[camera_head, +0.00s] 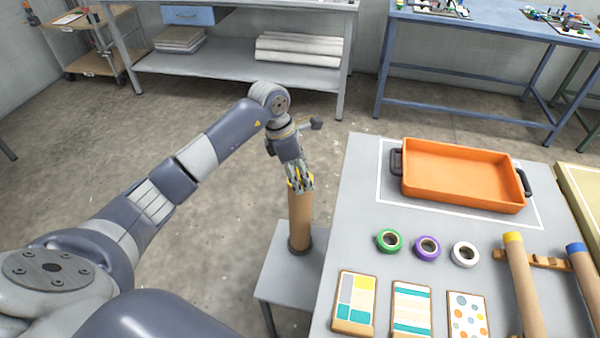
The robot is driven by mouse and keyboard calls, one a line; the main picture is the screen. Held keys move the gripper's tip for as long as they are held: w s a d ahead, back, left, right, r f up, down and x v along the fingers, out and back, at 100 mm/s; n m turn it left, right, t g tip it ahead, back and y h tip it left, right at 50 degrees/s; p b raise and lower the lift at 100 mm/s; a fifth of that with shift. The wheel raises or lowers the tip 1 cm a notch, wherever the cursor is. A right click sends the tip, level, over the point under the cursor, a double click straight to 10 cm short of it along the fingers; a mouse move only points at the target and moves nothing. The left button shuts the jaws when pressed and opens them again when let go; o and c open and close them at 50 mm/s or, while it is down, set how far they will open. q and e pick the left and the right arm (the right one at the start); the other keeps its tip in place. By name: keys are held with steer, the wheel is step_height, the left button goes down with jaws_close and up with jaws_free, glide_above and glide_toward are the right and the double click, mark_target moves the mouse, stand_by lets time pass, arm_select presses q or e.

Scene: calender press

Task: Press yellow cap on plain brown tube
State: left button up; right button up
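A plain brown tube (300,217) stands upright in a dark round holder (299,244) on a small grey stand. My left gripper (300,184) points down at the tube's top end. Its fingers close around a small yellow cap (291,184), of which only bits of yellow show between and beside the fingers. The cap is at the tube's top; the fingers hide whether it sits on the rim, in the opening or just above. My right gripper is not in view.
The grey table (352,210) beside the stand holds an orange tray (462,176), green (389,240), purple (427,248) and white (464,254) tape rolls, and patterned cards (411,309). Brown tubes with yellow (513,237) and blue (575,247) ends lie on a wooden rack at right.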

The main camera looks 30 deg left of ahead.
arm_select(q)
steer(key=shift+f, duration=0.15)
steer(key=o, duration=1)
steer(key=shift+c, duration=0.2)
steer(key=shift+o, duration=0.5)
steer(key=o, duration=0.4)
steer(key=shift+r+p, duration=1.75)
steer(key=shift+r, duration=1.25)
